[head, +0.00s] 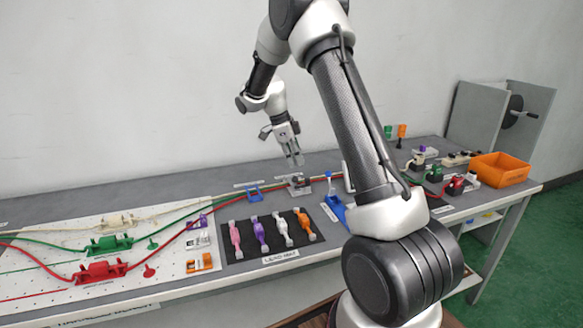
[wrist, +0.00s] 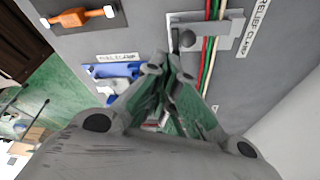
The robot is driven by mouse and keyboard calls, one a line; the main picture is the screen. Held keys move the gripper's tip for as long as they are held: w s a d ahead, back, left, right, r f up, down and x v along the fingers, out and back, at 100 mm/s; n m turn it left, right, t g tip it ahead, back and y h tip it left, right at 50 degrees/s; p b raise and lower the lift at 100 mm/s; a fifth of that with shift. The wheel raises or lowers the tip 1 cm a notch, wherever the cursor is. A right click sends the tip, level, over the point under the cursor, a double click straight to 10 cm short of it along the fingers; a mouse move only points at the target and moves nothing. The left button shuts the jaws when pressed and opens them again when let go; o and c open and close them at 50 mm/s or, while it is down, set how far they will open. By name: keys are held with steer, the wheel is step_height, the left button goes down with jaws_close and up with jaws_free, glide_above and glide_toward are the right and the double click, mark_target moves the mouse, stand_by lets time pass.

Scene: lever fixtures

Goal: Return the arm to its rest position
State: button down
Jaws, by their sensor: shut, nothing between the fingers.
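My gripper (head: 296,160) hangs fingers-down over the bench in the head view, above a grey clamp fixture (head: 299,188). In the wrist view my gripper (wrist: 167,66) has its fingertips together with nothing between them. There a grey clamp fixture (wrist: 228,28) with a dark ball knob stands beyond the tips, beside a label ending in "CLAMP". Red, green and white cables (wrist: 211,60) run past it. My arm reaches up and over from the right, apart from the bench top.
A white pegboard (head: 40,288) with cables lies left. An orange bin (head: 501,169) and a grey panel (head: 473,122) stand right. The air left of my arm is clear.

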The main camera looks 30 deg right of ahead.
stand_by(0.5)
steer(key=s+a+r+n+t+y, duration=0.1)
steer(key=s+a+r+n+t, duration=0.1)
steer(key=s+r+n, duration=0.3)
steer(key=s+a+r+n+t+y, duration=0.1)
steer(key=s+a+r+n+t, duration=0.1)
steer(key=s+r+n, duration=0.4)
steer(key=s+a+r+n+t+y, duration=0.1)
steer(key=s+r+n, duration=0.5)
steer(key=s+n, duration=0.7)
steer(key=s+a+t, duration=0.1)
steer(key=s, duration=1)
steer(key=shift+r, duration=0.1)
